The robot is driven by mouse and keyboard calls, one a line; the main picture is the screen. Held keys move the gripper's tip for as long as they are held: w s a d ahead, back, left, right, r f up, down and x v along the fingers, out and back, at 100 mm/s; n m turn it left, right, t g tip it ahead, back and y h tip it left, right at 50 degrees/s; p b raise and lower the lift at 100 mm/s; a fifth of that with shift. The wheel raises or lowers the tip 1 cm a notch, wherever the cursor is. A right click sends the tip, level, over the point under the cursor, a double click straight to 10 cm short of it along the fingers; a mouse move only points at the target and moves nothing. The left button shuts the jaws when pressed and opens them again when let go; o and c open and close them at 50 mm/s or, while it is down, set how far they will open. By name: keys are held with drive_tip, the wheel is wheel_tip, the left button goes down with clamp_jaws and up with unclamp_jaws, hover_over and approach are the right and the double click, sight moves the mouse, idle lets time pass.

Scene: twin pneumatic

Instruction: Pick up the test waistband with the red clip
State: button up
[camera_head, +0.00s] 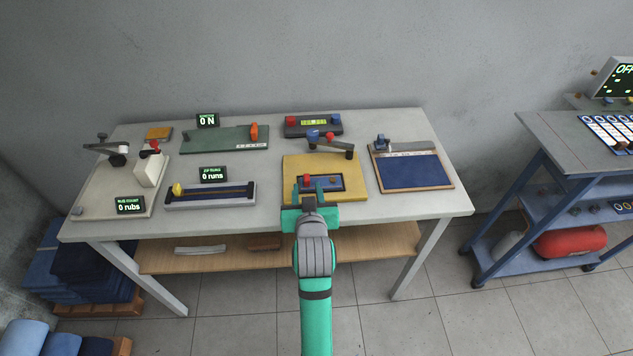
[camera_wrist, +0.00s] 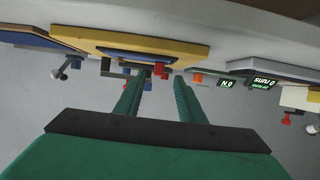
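A yellow board (camera_head: 350,165) lies at the front middle of the table and has a dark-framed blue inset. A small red piece (camera_head: 306,178), which looks like the red clip, is at the inset's left part. A blue strip (camera_head: 322,183) beside it may be the test waistband, but I cannot make out its outline. My gripper (camera_head: 309,189) is over the front of the board, close to the red piece. In the wrist view my gripper (camera_wrist: 161,79) has its two teal fingers apart, with a red piece (camera_wrist: 158,70) between and beyond the tips. Nothing is clearly held.
A blue pad board (camera_head: 412,170) is at right, a yellow-knobbed slide rig (camera_head: 210,194) at left. A green board (camera_head: 215,140) lies behind. A blue cart (camera_head: 575,165) stands right of the table.

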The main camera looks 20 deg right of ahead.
sight(307, 182)
drive_tip(key=shift+x, duration=2.5)
drive_tip(key=shift+d+r, duration=0.1)
drive_tip(key=shift+d, duration=0.05)
clamp_jaws()
